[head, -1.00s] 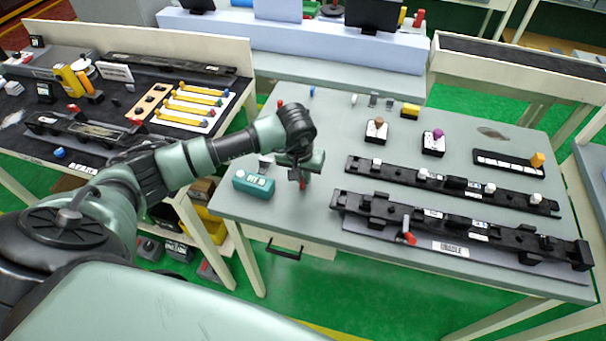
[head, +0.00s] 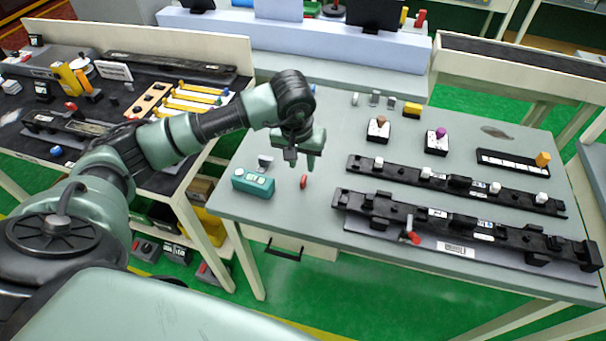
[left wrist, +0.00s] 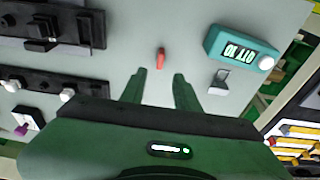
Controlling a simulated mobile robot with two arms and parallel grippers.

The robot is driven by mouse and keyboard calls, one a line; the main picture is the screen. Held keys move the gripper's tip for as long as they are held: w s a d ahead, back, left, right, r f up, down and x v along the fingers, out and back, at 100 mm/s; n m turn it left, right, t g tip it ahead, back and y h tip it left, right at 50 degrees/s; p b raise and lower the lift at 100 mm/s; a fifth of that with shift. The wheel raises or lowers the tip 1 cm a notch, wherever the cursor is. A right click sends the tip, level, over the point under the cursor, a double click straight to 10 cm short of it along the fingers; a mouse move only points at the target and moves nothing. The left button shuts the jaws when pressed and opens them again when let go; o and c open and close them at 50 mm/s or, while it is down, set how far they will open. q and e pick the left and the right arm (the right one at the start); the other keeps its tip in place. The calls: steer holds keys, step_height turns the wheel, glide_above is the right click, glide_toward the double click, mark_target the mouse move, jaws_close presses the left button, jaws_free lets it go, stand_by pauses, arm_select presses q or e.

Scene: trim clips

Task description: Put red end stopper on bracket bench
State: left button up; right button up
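A small red end stopper (head: 304,182) sits on the grey bench top (head: 300,225), beside a teal box with a lettered display (head: 253,182). My left gripper (head: 303,160) hangs just above and behind the stopper, fingers pointing down. In the left wrist view the stopper (left wrist: 161,57) lies beyond the two spread, empty fingertips (left wrist: 159,76), apart from them. The teal box (left wrist: 242,47) is to the right there. My right gripper is not in view.
Two long black rails with clips, the front one (head: 470,232) and the back one (head: 455,185), lie on the bench's right. A red-ended piece (head: 413,238) is on the front rail. A grey clip (head: 265,161) stands behind the teal box. The bench's front left is clear.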

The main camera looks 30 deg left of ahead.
arm_select(q)
steer(key=b+v, duration=0.1)
steer(key=v, duration=0.4)
stand_by(0.4)
